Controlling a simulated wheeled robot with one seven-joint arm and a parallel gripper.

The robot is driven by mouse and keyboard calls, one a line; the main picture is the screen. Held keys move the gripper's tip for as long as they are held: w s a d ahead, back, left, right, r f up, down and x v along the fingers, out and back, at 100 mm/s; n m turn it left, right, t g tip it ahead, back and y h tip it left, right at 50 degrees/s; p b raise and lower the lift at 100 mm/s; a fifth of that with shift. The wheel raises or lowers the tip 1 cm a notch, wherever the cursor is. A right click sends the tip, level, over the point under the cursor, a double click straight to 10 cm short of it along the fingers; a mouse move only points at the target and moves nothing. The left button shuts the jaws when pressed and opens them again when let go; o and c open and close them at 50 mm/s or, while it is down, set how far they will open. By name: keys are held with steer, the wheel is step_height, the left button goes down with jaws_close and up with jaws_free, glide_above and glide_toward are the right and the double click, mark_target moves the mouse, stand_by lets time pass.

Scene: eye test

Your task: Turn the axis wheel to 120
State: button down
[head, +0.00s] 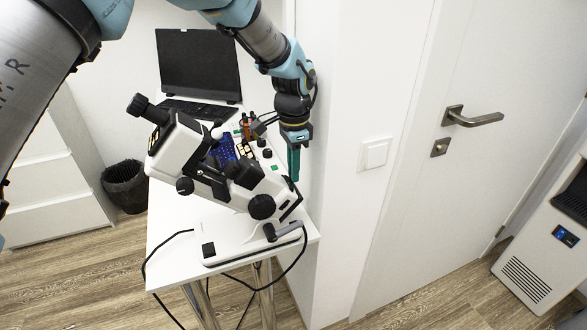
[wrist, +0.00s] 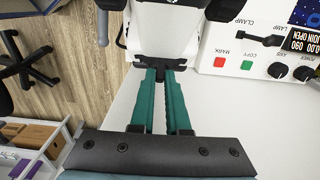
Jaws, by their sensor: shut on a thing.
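The white instrument (head: 215,180) with black knobs stands tilted on the white table in the head view. Its white body also shows at the top of the wrist view (wrist: 165,30). My gripper (head: 293,178) points down at the instrument's lower right end. In the wrist view its green fingers (wrist: 159,74) are shut on a black part (wrist: 158,62) at the end of the white body. This part may be the axis wheel; its scale is hidden. A large black side knob (head: 262,206) is apart from my fingers. A small display (wrist: 303,40) seems to read 090.
A control panel (wrist: 250,45) with a red button, a green button and knobs lies right of my fingers in the wrist view. A laptop (head: 198,62) stands behind the instrument. A white wall and light switch (head: 374,154) are close on the right. Black cables hang off the table.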

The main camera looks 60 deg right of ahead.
steer(key=shift+w, duration=0.1)
steer(key=shift+w+d+n+g+y+p, duration=0.3)
steer(key=shift+w+n+g+p, duration=0.2)
steer(key=shift+n+p, duration=0.1)
steer(key=shift+w+d+f+n+g+y, duration=0.15)
steer(key=shift+w+d+n+g+y, duration=0.25)
steer(key=shift+w+n+g, duration=0.4)
steer(key=shift+s, duration=0.2)
steer(key=c, duration=0.9)
jaws_free()
